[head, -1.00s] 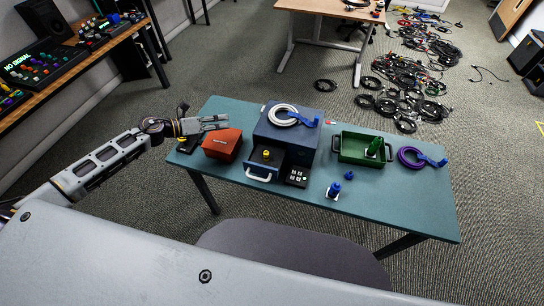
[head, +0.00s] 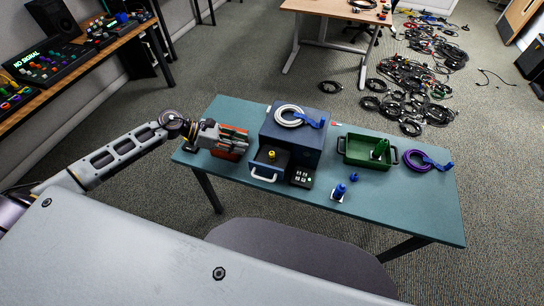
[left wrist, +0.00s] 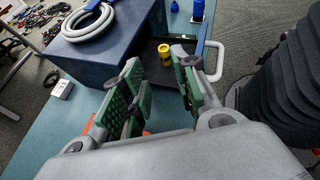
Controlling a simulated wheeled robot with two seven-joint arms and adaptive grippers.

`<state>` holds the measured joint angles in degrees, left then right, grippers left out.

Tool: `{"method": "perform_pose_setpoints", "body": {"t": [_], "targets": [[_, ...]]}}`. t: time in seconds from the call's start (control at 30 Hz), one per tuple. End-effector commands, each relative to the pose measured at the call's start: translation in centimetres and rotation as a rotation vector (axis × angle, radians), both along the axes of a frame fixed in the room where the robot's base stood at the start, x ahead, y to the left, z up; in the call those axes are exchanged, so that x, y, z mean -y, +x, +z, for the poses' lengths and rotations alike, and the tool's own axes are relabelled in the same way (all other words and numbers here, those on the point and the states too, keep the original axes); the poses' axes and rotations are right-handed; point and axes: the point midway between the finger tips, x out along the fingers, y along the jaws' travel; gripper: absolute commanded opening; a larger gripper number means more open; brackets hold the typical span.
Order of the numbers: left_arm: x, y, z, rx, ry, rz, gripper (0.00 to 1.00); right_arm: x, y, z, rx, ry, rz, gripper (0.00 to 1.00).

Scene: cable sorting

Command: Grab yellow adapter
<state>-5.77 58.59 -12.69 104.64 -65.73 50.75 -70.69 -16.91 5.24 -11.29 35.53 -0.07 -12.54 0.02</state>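The yellow adapter (head: 271,155) stands in the open drawer (head: 264,175) of the blue cabinet (head: 297,134). In the left wrist view the yellow adapter (left wrist: 164,51) shows beyond the fingers, toward the drawer's inside. My left gripper (head: 243,144) is above the orange-red box (head: 230,156), left of the drawer. Its fingers (left wrist: 160,88) are spread with nothing between them, pointing toward the drawer and apart from the adapter. My right gripper is not seen.
A white cable coil (head: 289,117) lies on top of the cabinet. A black button box (head: 302,178) sits right of the drawer. Blue connectors (head: 339,192), a green tray (head: 352,161) and a purple cable coil (head: 418,160) are further right on the table (head: 395,205).

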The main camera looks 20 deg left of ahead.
Motion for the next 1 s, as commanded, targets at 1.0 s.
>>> {"method": "perform_pose_setpoints", "body": {"t": [1.0], "targets": [[2.3,0.7,-1.2,0.085,0.031,-0.059,0.30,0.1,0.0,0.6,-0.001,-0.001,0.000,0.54]]}}
